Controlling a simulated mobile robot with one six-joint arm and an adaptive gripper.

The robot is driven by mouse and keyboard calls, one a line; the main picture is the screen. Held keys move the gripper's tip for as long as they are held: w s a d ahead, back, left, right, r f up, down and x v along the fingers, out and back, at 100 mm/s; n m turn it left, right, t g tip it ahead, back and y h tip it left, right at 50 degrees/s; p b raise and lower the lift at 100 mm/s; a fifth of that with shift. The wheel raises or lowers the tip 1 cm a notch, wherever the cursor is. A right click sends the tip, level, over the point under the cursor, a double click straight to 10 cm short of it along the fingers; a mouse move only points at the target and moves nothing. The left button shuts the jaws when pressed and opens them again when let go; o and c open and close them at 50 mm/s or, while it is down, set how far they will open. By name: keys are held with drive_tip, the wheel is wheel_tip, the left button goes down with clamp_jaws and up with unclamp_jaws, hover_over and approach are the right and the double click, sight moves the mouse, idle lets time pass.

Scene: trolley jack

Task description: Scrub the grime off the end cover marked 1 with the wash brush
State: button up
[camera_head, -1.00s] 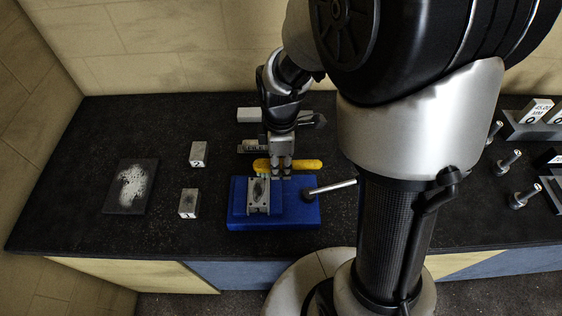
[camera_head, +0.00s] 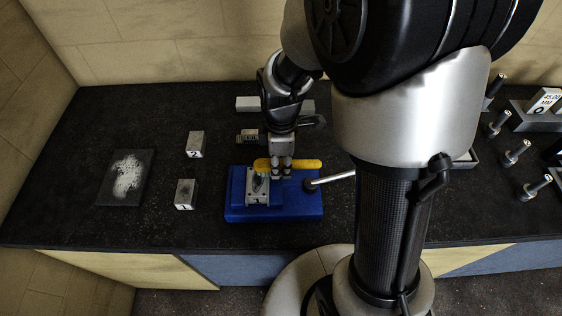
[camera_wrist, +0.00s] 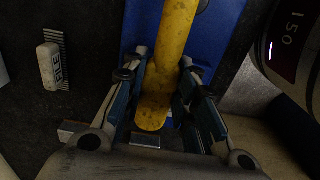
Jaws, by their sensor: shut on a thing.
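The end cover marked 1 (camera_head: 186,194) is a small grey block on the bench, left of the blue fixture, with a dark patch on top. My gripper (camera_head: 281,173) is shut on a yellow-handled tool, which looks like the wash brush (camera_head: 306,164). The tool lies crosswise above the far side of the blue fixture, its left end by the far edge of a clamped grey part. In the wrist view the yellow handle (camera_wrist: 172,50) runs between my fingers (camera_wrist: 160,88). Its bristles are not visible, nor whether it touches anything.
The blue fixture (camera_head: 300,207) holds the grey part (camera_head: 257,186) with a dark patch and has a lever at right. A block marked 2 (camera_head: 195,144) stands behind cover 1. A dark plate with a whitish patch (camera_head: 127,178) lies at far left. A small lettered brush-like block (camera_wrist: 49,66) lies beside my gripper.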

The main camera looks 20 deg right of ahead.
drive_tip(key=shift+f+b, duration=0.5)
drive_tip(key=shift+f, duration=0.15)
idle(0.3)
